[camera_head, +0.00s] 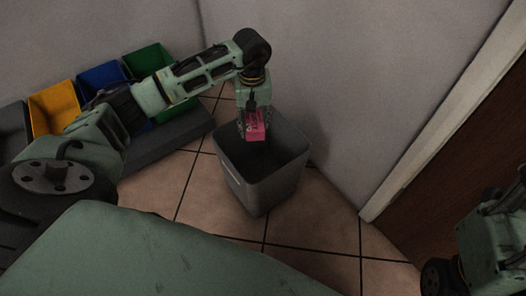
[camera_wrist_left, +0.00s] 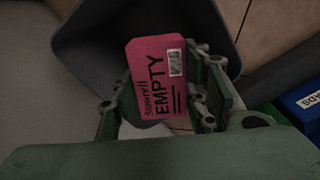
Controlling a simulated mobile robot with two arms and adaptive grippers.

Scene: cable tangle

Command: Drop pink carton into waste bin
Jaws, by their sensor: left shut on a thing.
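The pink carton (camera_head: 254,126) hangs over the mouth of the grey waste bin (camera_head: 262,185), near the bin's back left rim. My left gripper (camera_head: 254,118) points down and is shut on the carton. In the left wrist view the carton (camera_wrist_left: 155,80) shows the word EMPTY and a white label, with the gripper fingers (camera_wrist_left: 160,105) on both its sides. The bin's dark inside (camera_wrist_left: 85,45) lies beyond the carton there. Part of my right arm shows at the lower right of the head view, but its gripper fingers are out of sight.
Yellow (camera_head: 54,108), blue (camera_head: 102,78) and green (camera_head: 148,60) open crates stand on a dark grey base at the left. Walls meet in a corner behind the bin. A brown door (camera_head: 460,175) is at the right. Tiled floor (camera_head: 310,225) is clear in front of the bin.

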